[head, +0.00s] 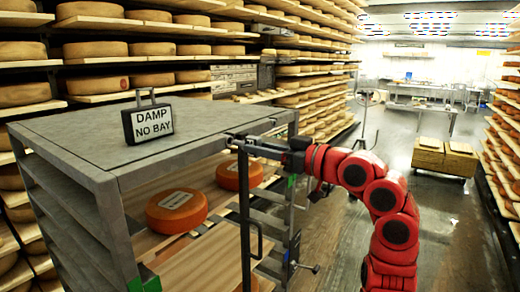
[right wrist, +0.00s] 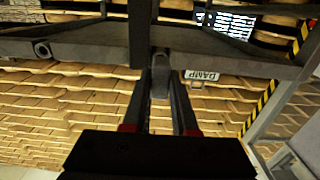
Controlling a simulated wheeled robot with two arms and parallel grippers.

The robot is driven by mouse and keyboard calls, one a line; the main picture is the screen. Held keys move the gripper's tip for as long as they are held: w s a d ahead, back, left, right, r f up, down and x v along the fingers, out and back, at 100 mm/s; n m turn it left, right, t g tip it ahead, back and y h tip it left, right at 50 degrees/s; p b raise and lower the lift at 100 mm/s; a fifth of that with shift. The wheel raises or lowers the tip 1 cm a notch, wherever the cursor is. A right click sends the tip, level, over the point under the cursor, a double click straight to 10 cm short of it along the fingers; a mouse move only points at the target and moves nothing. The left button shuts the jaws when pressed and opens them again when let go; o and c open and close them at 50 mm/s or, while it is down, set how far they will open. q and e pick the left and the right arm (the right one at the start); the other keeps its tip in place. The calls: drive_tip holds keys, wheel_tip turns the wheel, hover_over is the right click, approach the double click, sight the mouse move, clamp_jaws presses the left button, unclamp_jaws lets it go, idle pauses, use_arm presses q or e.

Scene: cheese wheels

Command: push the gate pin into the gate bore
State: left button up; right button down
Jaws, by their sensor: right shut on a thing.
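The grey rack (head: 85,140) stands at the left of the head view. Its dark gate, with an upright bar (head: 245,210), stands across the right side. My right gripper (head: 242,146) is at the top of the gate, on the end of the red arm. In the right wrist view its fingers (right wrist: 161,98) are shut on a short dark grey piece with a rounded end, apparently the gate pin (right wrist: 160,76). The piece points at the grey crossbar (right wrist: 90,46); whether it enters it is hidden. A round hole (right wrist: 42,49), possibly the gate bore, shows in that bar. My left gripper is out of view.
Two orange cheese wheels (head: 177,210) (head: 240,175) lie inside the rack. A rod (head: 306,267) juts from the lower right of the rack. Open floor (head: 345,225) lies to the right, with a box cart (head: 445,157) beyond.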

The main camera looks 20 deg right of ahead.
drive_tip(key=shift+b+x, duration=0.9)
drive_tip(key=shift+x, duration=0.95)
drive_tip(key=shift+s+d, duration=0.15)
drive_tip(key=shift+b+v, duration=0.3)
drive_tip(key=shift+v, duration=1.1)
drive_tip(key=shift+b, duration=0.6)
idle(1.0)
drive_tip(key=shift+b+x, duration=0.45)
drive_tip(key=shift+x, duration=1.15)
drive_tip(key=c, duration=0.6)
unclamp_jaws()
drive_tip(key=b+v, duration=0.2)
drive_tip(key=v, duration=1.5)
drive_tip(key=shift+s+d+b, duration=0.15)
drive_tip(key=shift+s+b, duration=0.05)
drive_tip(key=shift+b, duration=0.15)
